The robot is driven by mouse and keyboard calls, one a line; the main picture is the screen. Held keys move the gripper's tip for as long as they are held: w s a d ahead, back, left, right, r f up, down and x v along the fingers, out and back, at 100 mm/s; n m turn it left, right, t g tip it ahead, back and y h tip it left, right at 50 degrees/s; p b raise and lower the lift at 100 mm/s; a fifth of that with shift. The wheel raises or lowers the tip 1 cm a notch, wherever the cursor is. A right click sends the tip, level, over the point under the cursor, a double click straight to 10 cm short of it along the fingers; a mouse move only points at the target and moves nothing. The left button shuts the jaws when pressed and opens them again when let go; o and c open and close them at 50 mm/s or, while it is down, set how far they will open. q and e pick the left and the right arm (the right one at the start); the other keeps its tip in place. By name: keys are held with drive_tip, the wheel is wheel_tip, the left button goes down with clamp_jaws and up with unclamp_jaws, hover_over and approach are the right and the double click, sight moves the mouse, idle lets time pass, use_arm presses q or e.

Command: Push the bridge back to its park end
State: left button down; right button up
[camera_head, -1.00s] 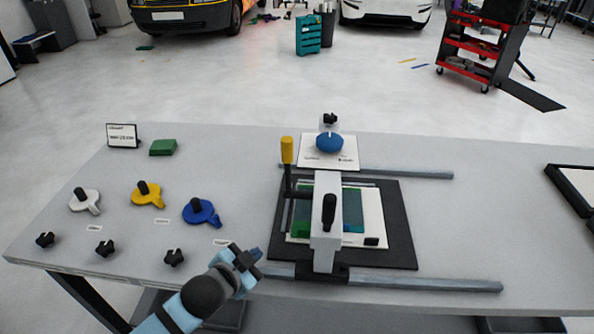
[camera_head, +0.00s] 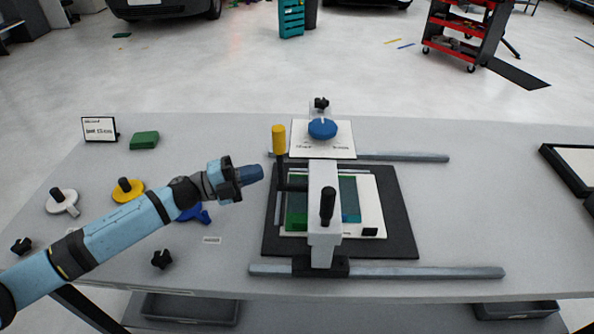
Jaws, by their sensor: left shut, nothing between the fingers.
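The white bridge (camera_head: 323,190) spans the black bed (camera_head: 399,220) from front to back, over a white sheet with green and blue areas. It carries a black knob handle (camera_head: 327,204) near its front and a lever with a yellow grip (camera_head: 279,139) on its left side. A front rail (camera_head: 420,271) and a back rail (camera_head: 405,158) run left to right and extend beyond the bed on the right. My left gripper (camera_head: 256,173) is shut and empty, just left of the lever, apart from the bridge in the picture. My right gripper is not in view.
A blue knob (camera_head: 322,128) stands on a white card behind the bridge. A white (camera_head: 62,202), a yellow (camera_head: 128,190) and a partly hidden blue tool (camera_head: 199,214) lie left. A green block (camera_head: 144,140) sits behind them. The table right of the bed is mostly clear.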

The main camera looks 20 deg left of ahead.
use_arm(q)
drive_tip(key=a+m+g+h, duration=0.1)
drive_tip(key=a+m+g, duration=0.3)
drive_tip(key=m+g, duration=0.2)
drive_tip(key=p, duration=0.3)
approach(321, 164)
drive_tip(key=w+d+f, duration=0.2)
drive_tip(key=d+f, duration=0.1)
drive_tip(key=d, duration=0.1)
drive_tip(key=shift+d+f, duration=0.3)
drive_tip(key=shift+f, duration=0.05)
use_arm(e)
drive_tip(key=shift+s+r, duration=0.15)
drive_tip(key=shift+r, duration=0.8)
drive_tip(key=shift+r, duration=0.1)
